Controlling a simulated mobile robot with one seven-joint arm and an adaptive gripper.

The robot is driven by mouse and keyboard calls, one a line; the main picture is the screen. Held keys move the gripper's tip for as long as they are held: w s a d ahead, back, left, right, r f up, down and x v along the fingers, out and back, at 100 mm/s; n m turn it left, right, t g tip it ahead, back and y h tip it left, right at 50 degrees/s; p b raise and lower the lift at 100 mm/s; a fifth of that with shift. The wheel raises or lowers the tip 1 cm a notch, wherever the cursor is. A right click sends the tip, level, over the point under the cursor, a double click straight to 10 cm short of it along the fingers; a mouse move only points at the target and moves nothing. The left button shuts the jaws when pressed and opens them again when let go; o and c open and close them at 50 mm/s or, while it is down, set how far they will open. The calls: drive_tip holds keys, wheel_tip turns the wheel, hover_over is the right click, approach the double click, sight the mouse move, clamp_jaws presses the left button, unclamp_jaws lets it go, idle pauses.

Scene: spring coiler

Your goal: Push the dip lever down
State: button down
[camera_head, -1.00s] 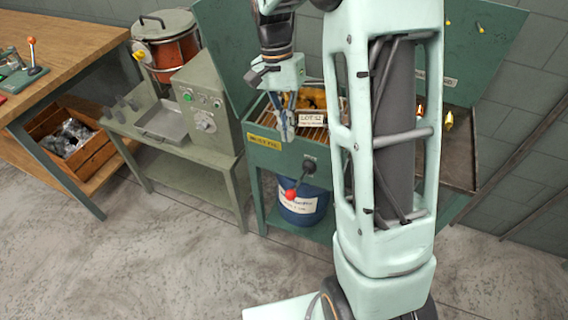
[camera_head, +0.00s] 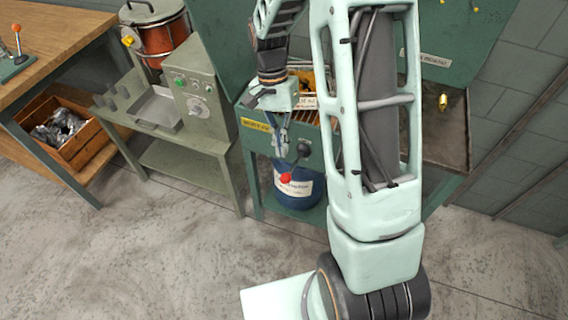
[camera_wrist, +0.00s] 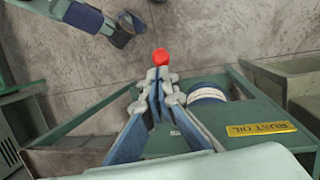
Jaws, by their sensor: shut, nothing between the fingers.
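The dip lever is a short dark arm with a red ball knob (camera_head: 286,179). It runs from a dark hub on the front of the green rust-oil station (camera_head: 251,138) and slants down and left in the head view. My gripper (camera_head: 280,154) is shut and empty, fingers pointing down, just above the knob in that view. In the wrist view the red knob (camera_wrist: 160,57) shows just beyond my closed fingertips (camera_wrist: 155,76). The lever's arm is hidden there behind the fingers. I cannot tell whether they touch the knob.
A blue drum (camera_head: 299,190) with a white label stands under the station, close behind the lever. A grey-green machine (camera_head: 205,98) on a bench stands to the left, with a wooden crate (camera_head: 88,143) beyond. The floor in front is clear.

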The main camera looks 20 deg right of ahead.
sight(285, 174)
drive_tip(key=x, duration=0.6)
drive_tip(key=shift+f, duration=0.2)
